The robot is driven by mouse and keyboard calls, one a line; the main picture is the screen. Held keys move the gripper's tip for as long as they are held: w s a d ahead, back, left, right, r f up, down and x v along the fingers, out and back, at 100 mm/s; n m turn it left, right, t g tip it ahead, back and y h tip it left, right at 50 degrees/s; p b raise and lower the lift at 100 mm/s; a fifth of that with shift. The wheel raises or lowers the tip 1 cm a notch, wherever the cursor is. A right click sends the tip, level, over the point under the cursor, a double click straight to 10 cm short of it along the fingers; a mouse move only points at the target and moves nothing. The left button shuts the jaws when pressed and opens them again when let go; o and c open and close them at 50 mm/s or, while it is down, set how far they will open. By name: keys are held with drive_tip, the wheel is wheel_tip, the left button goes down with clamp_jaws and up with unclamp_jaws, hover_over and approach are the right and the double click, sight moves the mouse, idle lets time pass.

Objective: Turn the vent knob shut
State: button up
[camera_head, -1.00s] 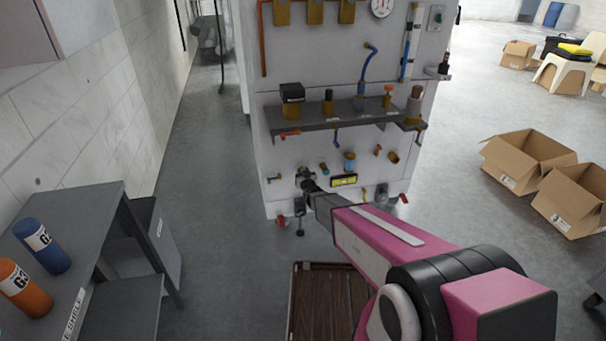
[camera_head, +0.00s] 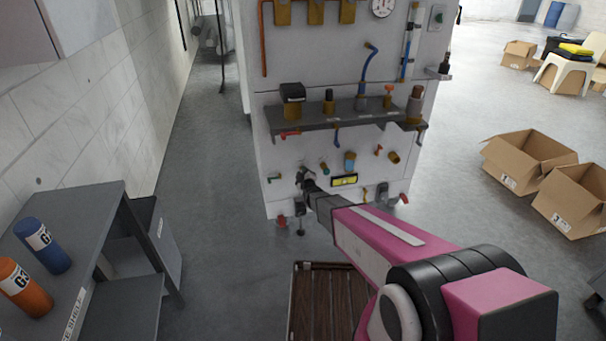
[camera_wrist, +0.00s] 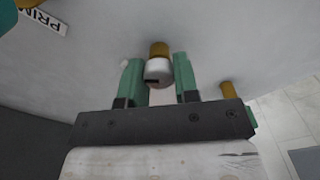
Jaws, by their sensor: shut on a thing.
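A white round knob (camera_wrist: 158,72) on a brass stem (camera_wrist: 159,49) sticks out of the pale panel in the wrist view. My gripper (camera_wrist: 158,78) has one green finger on each side of it and is shut on it. A dark slot-like mark shows low on the knob's face. In the head view my gripper (camera_head: 305,180) is at the lower left of the panel front (camera_head: 290,160). The knob is hidden there by my gripper, and its label cannot be read, so the pictures do not confirm its name.
A grey shelf (camera_head: 318,120) with fittings juts out above my gripper. Small valves, a blue-topped fitting (camera_head: 350,162) and a yellow-framed display (camera_head: 344,180) sit to its right. In the wrist view, a brass stub (camera_wrist: 228,90) stands right of the fingers.

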drive_tip(key=n, duration=0.5)
drive_tip(key=shift+a+f+n, duration=0.1)
drive_tip(key=shift+n, duration=0.2)
drive_tip(key=n, duration=0.4)
drive_tip(key=shift+n, duration=0.4)
drive_tip(key=shift+f, duration=0.1)
drive_tip(key=o, duration=0.9)
drive_tip(key=v, duration=1.1)
drive_tip(key=shift+w, duration=0.1)
